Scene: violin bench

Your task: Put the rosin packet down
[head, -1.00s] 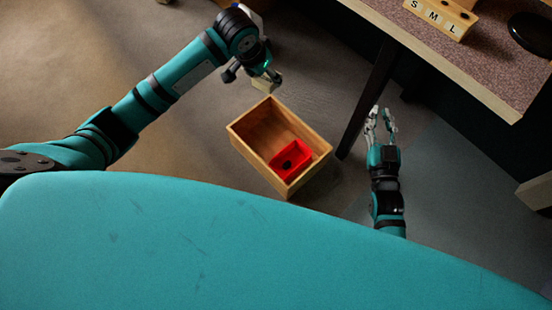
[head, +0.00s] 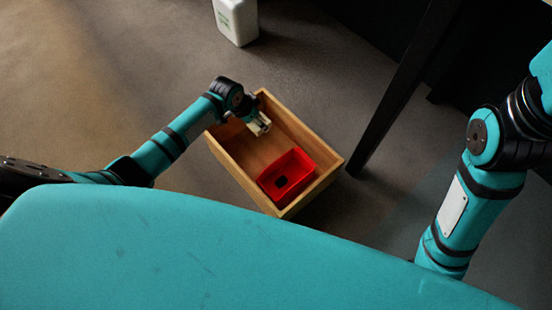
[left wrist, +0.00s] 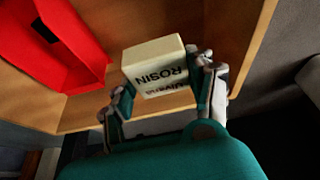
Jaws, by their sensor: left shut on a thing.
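The rosin packet (head: 260,124) is a small cream block. In the left wrist view the packet (left wrist: 155,62) shows dark "ROSIN" lettering, upside down. My left gripper (head: 256,118) is shut on it, with a finger on either side. It holds the packet over the far left end of an open wooden box (head: 234,174), clear of the red tray. I cannot tell whether the packet touches the box floor. My right arm shows at the right of the head view, but its gripper is out of the picture.
A red tray (head: 287,178) with a dark spot inside fills the near right end of the box; the tray also shows in the left wrist view (left wrist: 85,35). A white container (head: 237,22) stands on the floor behind. A dark table leg (head: 400,92) rises right of the box.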

